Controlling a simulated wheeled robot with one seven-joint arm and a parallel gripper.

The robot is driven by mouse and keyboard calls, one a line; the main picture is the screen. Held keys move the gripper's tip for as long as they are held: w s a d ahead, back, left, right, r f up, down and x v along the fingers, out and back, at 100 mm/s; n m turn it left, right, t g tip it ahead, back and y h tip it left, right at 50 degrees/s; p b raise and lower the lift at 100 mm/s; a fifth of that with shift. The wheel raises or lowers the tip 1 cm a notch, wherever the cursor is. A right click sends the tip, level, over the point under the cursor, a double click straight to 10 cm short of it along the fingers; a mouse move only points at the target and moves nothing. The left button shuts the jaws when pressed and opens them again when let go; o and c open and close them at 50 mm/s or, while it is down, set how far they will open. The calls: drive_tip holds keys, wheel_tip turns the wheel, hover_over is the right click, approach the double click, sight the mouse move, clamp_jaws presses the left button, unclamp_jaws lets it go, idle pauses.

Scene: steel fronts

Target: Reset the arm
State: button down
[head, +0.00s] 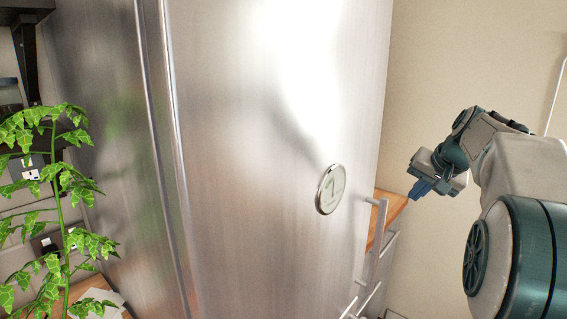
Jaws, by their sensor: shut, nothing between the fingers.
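My gripper (420,189) is at the right of the head view, at the end of my raised grey and teal arm. It is shut and empty, with its blue fingers pointing down and to the left. It is apart from the steel fridge front (250,160), to the right of its edge, and touches nothing that I can see.
The tall steel front fills the middle, with a round dial (330,189) on it. A green plant (60,200) stands at the left. A wooden counter (388,212) with a bar handle (377,240) below is at the right. Beige wall (450,60) lies behind my arm.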

drive_tip(key=s+a+f+n+g, duration=0.1)
drive_tip(key=s+a+f, duration=0.2)
drive_tip(key=s+a, duration=0.35)
drive_tip(key=s+a+f+n+g, duration=0.1)
drive_tip(key=s+a+f+n, duration=0.1)
drive_tip(key=s+a+f, duration=0.35)
drive_tip(key=s+a+f+n, duration=0.1)
drive_tip(key=s+f, duration=0.1)
drive_tip(key=s, duration=0.3)
drive_tip(key=s+a+f+n+h, duration=0.1)
drive_tip(key=s+a+f, duration=0.1)
drive_tip(key=s, duration=0.3)
drive_tip(key=s+a+f+n+g, duration=0.1)
drive_tip(key=s+a+f, duration=0.1)
drive_tip(key=s+f, duration=0.2)
drive_tip(key=shift+s+a+f+h, duration=0.25)
drive_tip(key=shift+s+h, duration=0.05)
drive_tip(key=shift+s, duration=0.65)
